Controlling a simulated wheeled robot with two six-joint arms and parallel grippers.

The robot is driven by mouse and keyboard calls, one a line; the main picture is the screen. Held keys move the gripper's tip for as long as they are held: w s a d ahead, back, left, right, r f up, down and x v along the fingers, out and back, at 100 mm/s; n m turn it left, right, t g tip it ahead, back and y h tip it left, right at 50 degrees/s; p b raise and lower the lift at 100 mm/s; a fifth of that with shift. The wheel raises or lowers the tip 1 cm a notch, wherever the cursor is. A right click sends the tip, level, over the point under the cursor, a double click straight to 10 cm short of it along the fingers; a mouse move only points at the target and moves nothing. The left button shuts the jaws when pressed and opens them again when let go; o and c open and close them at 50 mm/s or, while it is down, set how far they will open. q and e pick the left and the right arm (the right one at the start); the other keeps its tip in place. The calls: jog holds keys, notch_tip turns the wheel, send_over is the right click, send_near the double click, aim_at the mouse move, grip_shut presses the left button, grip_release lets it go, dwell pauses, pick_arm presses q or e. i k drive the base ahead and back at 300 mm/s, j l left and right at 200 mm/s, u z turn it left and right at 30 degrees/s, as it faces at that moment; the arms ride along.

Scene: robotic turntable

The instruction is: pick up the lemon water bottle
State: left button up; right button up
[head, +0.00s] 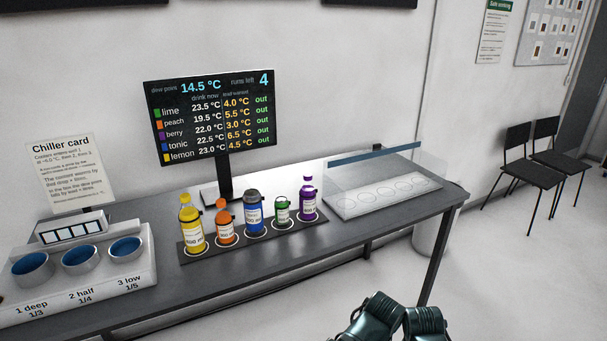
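The lemon water bottle is the yellow bottle (192,238) in the head view. It stands upright at the left end of a row of bottles on a dark strip (186,262) on the table. It has a white label and a yellow cap. Nothing is touching it.
Right of it stand the orange (225,224), blue (254,216), green (282,213) and purple bottles (308,204). A screen (160,110) stands behind. A chiller box with blue wells (150,272) is at left, a white tray (345,212) at right. The table's front edge is clear.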

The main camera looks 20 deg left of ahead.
aim_at(188, 216)
jog(key=u, duration=1.6)
jog(key=i+j+z, duration=0.25)
jog(key=j, duration=0.5)
jog(key=j+z, duration=0.2)
jog(key=j, duration=0.5)
